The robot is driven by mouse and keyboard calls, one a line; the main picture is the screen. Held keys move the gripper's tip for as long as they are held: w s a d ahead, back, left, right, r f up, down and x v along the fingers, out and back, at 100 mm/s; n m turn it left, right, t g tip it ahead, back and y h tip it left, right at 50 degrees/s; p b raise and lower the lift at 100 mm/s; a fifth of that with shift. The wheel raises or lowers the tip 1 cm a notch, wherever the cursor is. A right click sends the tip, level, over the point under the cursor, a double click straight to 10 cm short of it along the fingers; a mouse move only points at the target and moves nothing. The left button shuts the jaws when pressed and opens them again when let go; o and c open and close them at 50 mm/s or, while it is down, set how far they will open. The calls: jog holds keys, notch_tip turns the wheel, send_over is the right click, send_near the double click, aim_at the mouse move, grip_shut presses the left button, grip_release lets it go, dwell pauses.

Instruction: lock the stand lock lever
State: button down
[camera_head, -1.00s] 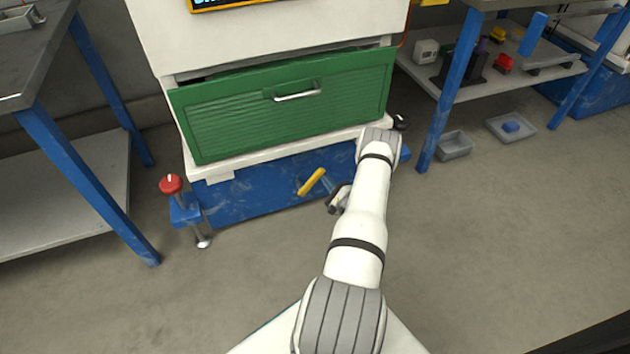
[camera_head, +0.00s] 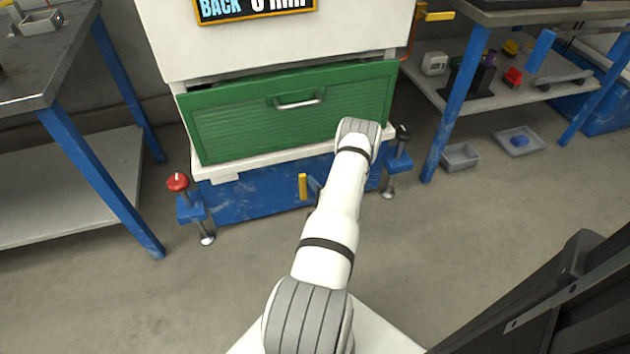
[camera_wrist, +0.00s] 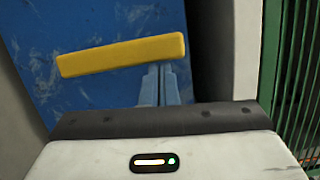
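The stand lock lever has a yellow handle (camera_head: 302,186) on the front of the blue stand base (camera_head: 250,199), below the green drawer. The handle stands nearly upright in the head view. In the wrist view the yellow handle (camera_wrist: 120,55) lies across the upper left, slightly tilted, against the scuffed blue panel. My gripper's blue-grey fingers (camera_wrist: 160,84) are together, with only a thin seam between them. Their tips are at the handle's lower edge in that view; I cannot tell if they touch. My arm hides most of the gripper (camera_head: 313,184) in the head view.
The green drawer (camera_head: 235,128) is above the stand. A red-knobbed foot (camera_head: 178,183) and a black-knobbed foot (camera_head: 402,133) flank the base. Blue-legged tables stand on both sides. A dark object (camera_head: 550,310) fills the lower right. Floor in front is clear.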

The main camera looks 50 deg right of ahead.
dwell(0.6)
jog(key=s+p, duration=0.1)
jog(key=s, duration=1)
jog(key=shift+s, duration=0.35)
